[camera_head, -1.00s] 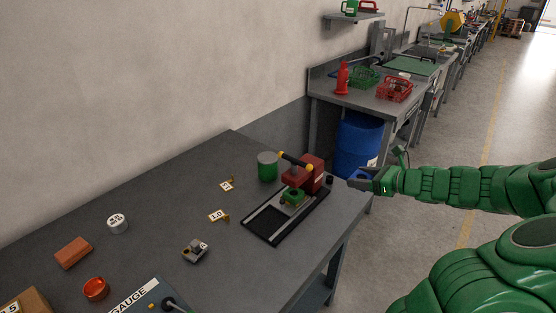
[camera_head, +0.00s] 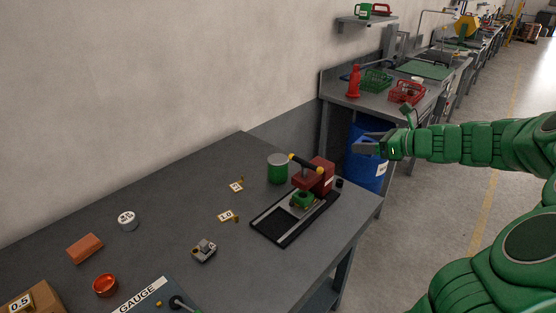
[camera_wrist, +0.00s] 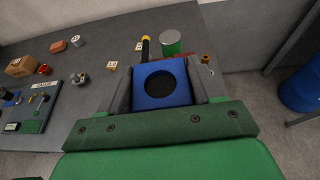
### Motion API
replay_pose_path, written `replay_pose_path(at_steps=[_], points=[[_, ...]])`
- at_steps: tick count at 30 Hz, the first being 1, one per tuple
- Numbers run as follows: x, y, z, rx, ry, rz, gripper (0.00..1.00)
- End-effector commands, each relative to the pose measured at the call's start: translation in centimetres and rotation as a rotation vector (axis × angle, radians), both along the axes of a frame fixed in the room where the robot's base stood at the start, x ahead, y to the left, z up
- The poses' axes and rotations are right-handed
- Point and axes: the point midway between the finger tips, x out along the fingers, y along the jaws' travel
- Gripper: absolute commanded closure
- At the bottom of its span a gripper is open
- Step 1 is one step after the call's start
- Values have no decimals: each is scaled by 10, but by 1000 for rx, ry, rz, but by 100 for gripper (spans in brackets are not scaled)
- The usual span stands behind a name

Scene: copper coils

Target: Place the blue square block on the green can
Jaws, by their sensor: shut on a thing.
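The blue square block (camera_wrist: 181,82), with a round dark hole in its middle, is held between the fingers of my gripper (camera_wrist: 162,90) in the wrist view. In the head view my gripper (camera_head: 372,146) is raised to the right of the table's far corner, in front of a blue barrel; the block is hard to make out there. The green can (camera_head: 278,170), with a grey top, stands upright on the table near its back edge, left of my gripper. It also shows in the wrist view (camera_wrist: 171,46), beyond the block.
A red press (camera_head: 318,178) with a black and yellow handle stands on a dark base right beside the can. Number tags, a white round piece (camera_head: 127,220), an orange block (camera_head: 85,248) and a gauge board (camera_head: 150,297) lie left. A blue barrel (camera_head: 378,172) stands behind.

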Motion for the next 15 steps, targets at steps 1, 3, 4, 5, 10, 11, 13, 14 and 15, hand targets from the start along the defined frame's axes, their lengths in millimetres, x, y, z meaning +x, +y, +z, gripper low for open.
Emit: replay_pose_path(at_steps=[1, 3, 4, 5, 10, 11, 13, 14, 15], points=[[6, 6, -1, 0, 1, 10, 76], [15, 16, -1, -1, 3, 26, 76], [20, 21, -1, -2, 4, 36, 76], [24, 26, -2, -3, 5, 44, 76], [52, 65, -3, 0, 9, 105, 76], [57, 73, -3, 0, 9, 117, 76], [68, 91, -2, -3, 7, 143, 76], [73, 98, -1, -2, 5, 153, 76], [79, 110, -2, -4, 5, 169, 76]])
